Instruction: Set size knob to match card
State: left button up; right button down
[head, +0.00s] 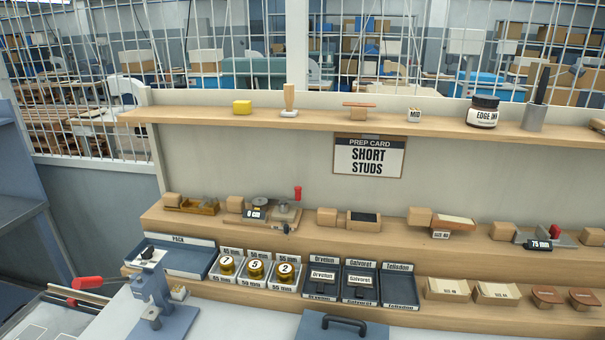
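The prep card (369,156) hangs on the back panel under the top shelf and reads "SHORT STUDS"; I see no size figure on it. A small device with a round grey dial (260,202) and a label that seems to read "0 cm" (255,215) stands on the middle shelf, with a red-topped lever (298,193) at its right. Another device on the right of that shelf carries a "75 mm" label (539,245). I cannot tell which part is the size knob. Neither of my grippers is in view.
A blue-grey press (152,293) stands at the lower left by a red handle (86,283). A blue PACK tray (182,262), brass weights (255,270) and labelled trays (359,282) line the lower shelf. A dark handle (344,323) is at the front.

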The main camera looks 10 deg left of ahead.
aim_at(146, 255)
jog(key=u, duration=1.25)
